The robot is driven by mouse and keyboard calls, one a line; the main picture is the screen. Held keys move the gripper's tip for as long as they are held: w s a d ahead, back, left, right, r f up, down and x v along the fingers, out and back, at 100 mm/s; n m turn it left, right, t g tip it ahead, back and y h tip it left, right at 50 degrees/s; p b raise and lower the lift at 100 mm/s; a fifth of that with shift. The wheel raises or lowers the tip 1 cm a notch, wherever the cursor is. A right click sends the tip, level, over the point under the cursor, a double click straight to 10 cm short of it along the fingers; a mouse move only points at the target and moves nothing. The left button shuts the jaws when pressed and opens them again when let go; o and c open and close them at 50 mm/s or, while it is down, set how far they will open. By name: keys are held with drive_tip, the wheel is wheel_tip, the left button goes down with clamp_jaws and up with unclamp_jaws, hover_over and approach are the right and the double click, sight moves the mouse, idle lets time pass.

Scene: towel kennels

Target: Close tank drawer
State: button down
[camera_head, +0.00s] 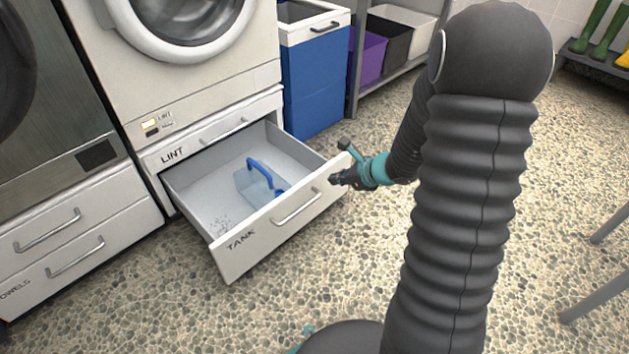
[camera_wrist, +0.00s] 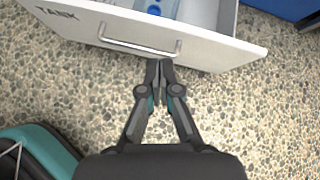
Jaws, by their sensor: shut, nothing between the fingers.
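The tank drawer (camera_head: 290,214) is pulled well out beneath the lint drawer of the white machine. Its front, marked TANK, has a bar handle (camera_head: 296,208). Inside lies a clear tank (camera_head: 259,185) with a blue handle. My gripper (camera_head: 340,178) is close to the drawer front, near its right end. In the wrist view my gripper (camera_wrist: 160,66) is shut and empty, its tips just below the bar handle (camera_wrist: 140,42) of the drawer front (camera_wrist: 215,45). I cannot tell whether the tips touch the front.
The lint drawer (camera_head: 212,134) above is closed. A blue bin (camera_head: 314,88) stands right of the machine, with a shelf of purple and black bins (camera_head: 369,55) beyond. Closed drawers (camera_head: 60,245) are at left. The pebbled floor before the drawer is clear.

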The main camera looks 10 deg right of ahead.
wheel_tip(320, 180, down, 5)
drive_tip(key=w+d+m+h, duration=0.1)
drive_tip(key=d+m, duration=0.2)
drive_tip(key=b, duration=0.2)
approach(311, 183)
drive_tip(key=f, duration=0.1)
drive_tip(key=w+a+f, duration=0.1)
drive_tip(key=f, duration=0.1)
drive_tip(key=w+f, duration=0.1)
drive_tip(key=shift+a+f, duration=0.25)
drive_tip(key=shift+a, duration=0.1)
drive_tip(key=shift+w+a, duration=0.4)
drive_tip(key=shift+w, duration=0.3)
